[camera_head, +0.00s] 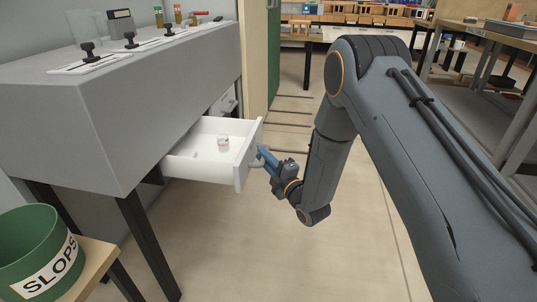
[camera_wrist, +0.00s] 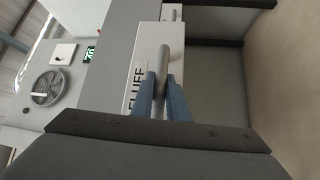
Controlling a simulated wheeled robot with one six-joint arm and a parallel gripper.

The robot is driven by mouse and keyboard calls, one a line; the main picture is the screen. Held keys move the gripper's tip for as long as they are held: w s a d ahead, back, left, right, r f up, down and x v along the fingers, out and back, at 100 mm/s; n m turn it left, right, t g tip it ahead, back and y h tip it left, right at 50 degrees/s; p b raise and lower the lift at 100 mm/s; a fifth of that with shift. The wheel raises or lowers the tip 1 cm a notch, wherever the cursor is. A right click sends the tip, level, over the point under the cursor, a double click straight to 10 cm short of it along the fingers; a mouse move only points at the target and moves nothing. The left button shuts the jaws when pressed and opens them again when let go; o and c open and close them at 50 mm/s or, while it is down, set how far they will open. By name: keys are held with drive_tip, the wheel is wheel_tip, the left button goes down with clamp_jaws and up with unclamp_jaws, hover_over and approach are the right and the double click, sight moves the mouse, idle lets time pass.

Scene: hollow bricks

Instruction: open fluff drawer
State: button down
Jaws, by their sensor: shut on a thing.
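The white fluff drawer (camera_head: 188,168) stands pulled out of the grey cabinet in the head view. A small clear jar with a pinkish band (camera_head: 223,143) stands inside it, along with a small white item. In the wrist view the drawer front (camera_wrist: 143,62) carries the word FLUFF and a bar handle (camera_wrist: 163,58). My gripper (camera_head: 262,156) is at the outer face of the drawer front. Its blue fingers (camera_wrist: 161,80) are on either side of the handle and shut on it. The drawer's inside is hidden in the wrist view.
The grey cabinet (camera_head: 130,105) has several levers on top. Another white drawer front (camera_head: 226,102) shows behind the open one. A green SLOPS bin (camera_head: 35,250) stands on a wooden stand at lower left. The floor (camera_head: 270,245) before the drawer is clear.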

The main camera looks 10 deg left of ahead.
drive_tip(key=shift+s, duration=0.1)
drive_tip(key=c, duration=1.7)
unclamp_jaws()
drive_tip(key=shift+p+v, duration=0.8)
drive_tip(key=shift+v, duration=3.1)
drive_tip(key=shift+f, duration=0.1)
